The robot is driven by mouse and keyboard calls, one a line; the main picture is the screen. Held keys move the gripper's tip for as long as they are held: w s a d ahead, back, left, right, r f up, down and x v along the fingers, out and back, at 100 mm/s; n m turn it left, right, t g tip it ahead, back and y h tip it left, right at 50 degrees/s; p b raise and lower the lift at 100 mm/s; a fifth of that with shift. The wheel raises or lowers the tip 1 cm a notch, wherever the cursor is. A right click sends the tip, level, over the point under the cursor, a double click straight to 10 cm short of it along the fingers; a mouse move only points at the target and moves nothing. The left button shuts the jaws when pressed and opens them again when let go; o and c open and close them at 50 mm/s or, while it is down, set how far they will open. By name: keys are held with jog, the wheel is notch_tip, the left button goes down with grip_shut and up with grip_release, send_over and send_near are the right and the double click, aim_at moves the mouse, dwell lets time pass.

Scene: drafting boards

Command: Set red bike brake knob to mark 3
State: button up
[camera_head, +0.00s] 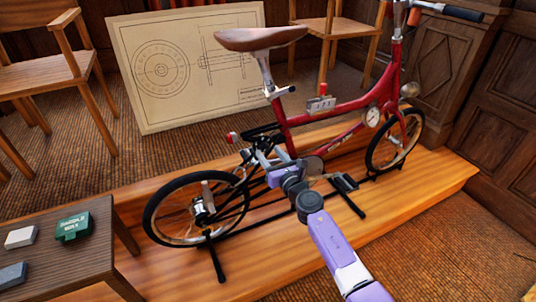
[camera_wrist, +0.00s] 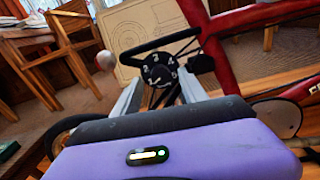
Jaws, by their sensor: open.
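The red bike (camera_head: 350,103) stands upright on a wooden platform. In the wrist view, a round black knob (camera_wrist: 157,69) with small white numerals around its face sits beyond my fingers, near the red frame tube. Its numerals are partly legible, but I cannot tell which mark it is set to. My gripper (camera_head: 265,155) is at the rear middle of the bike, below the saddle. Its two pale fingers are apart on either side of the knob in the wrist view (camera_wrist: 161,86), with nothing held. Whether they touch the knob is unclear. In the head view my gripper largely hides that area.
A wooden platform (camera_head: 420,196) carries the bike and its black stand. A dark table (camera_head: 75,262) at lower left holds a green box (camera_head: 73,227) and pale blocks. A drawing board (camera_head: 185,95) and wooden chairs stand behind.

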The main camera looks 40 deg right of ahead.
jog(key=shift+x, duration=0.8)
jog(key=shift+c, duration=0.2)
grip_shut()
